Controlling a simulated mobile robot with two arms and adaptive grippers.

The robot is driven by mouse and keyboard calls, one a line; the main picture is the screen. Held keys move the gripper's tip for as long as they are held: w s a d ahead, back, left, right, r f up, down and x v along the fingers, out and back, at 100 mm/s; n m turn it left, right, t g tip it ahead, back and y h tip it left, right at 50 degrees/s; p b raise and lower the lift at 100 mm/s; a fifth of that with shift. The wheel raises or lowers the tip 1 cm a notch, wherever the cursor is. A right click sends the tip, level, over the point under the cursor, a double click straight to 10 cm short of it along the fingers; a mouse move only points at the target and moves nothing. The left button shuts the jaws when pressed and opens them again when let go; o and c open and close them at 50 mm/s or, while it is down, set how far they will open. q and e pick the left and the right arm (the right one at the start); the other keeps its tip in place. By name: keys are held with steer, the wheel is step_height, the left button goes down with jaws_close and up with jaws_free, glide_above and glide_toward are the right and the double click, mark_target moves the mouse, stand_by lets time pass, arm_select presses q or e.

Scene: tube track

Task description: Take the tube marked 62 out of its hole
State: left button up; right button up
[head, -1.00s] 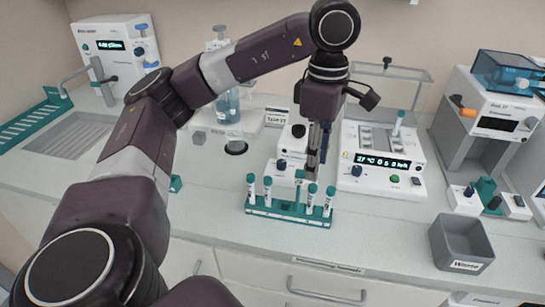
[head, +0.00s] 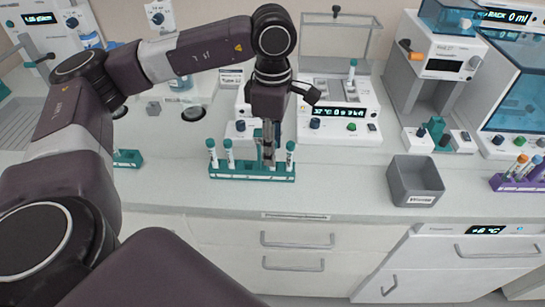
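A teal rack (head: 252,175) stands on the counter and holds several upright tubes with teal caps. Two of them, a far-left tube (head: 212,152) and a second tube (head: 229,153), stand left of my gripper. Another tube (head: 290,157) stands at the right end. The marks on the tubes are too small to read, so I cannot tell which is 62. My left gripper (head: 268,148) points straight down at the rack, right of its middle. Its fingers are at a tube's height and hide what is between them; I cannot tell if they are shut. My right gripper is not in view.
A heater device (head: 340,125) with one tube (head: 352,72) in it stands behind the rack. A grey waste bin (head: 415,183) is to the right. A purple rack (head: 520,183) with tubes is at the far right. The counter between teal rack and bin is clear.

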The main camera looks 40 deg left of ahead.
arm_select(q)
steer(key=c, duration=0.8)
jaws_close()
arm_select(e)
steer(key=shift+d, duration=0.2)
arm_select(q)
steer(key=shift+r, duration=0.1)
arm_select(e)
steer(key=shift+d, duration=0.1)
arm_select(q)
step_height(320, 180, up, 8)
steer(key=shift+r+b, duration=0.25)
steer(key=shift+b, duration=0.3)
step_height(320, 180, up, 11)
steer(key=p, duration=0.3)
steer(key=shift+r, duration=0.2)
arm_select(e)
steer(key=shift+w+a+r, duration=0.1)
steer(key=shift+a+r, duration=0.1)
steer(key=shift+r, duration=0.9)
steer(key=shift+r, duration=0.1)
